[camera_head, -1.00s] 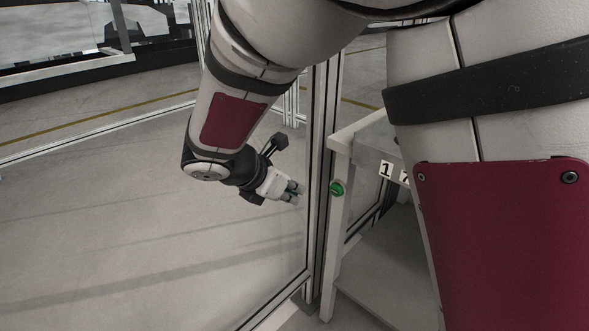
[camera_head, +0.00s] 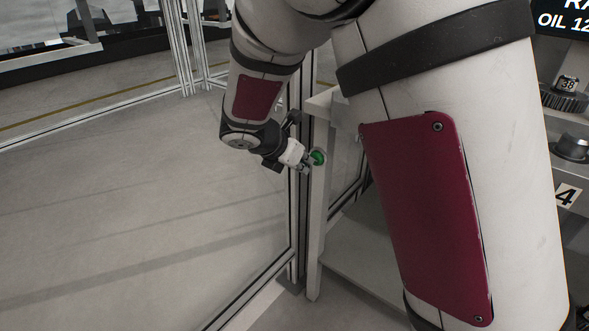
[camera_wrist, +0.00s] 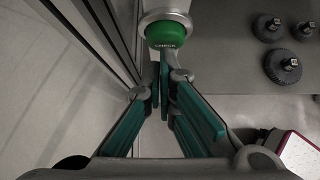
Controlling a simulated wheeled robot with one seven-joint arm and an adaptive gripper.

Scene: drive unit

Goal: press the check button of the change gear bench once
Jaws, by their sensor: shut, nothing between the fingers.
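The green check button (camera_head: 317,157) sits in a pale round collar on the front of the bench leg. In the wrist view the button (camera_wrist: 165,34), with dark lettering on it, is just beyond the fingertips. My gripper (camera_head: 304,168) is shut and empty, its tips close beside the button in the head view. In the wrist view the teal fingers of my gripper (camera_wrist: 164,68) meet just below the button. I cannot tell whether the tips touch it. The bench (camera_head: 318,205) is pale, and my arm hides much of it.
A metal-framed clear panel (camera_head: 293,225) stands close to the left of the bench leg. Gears (camera_head: 565,100) sit on the bench at the right; several dark gears (camera_wrist: 282,66) show in the wrist view. Open floor (camera_head: 120,220) lies left.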

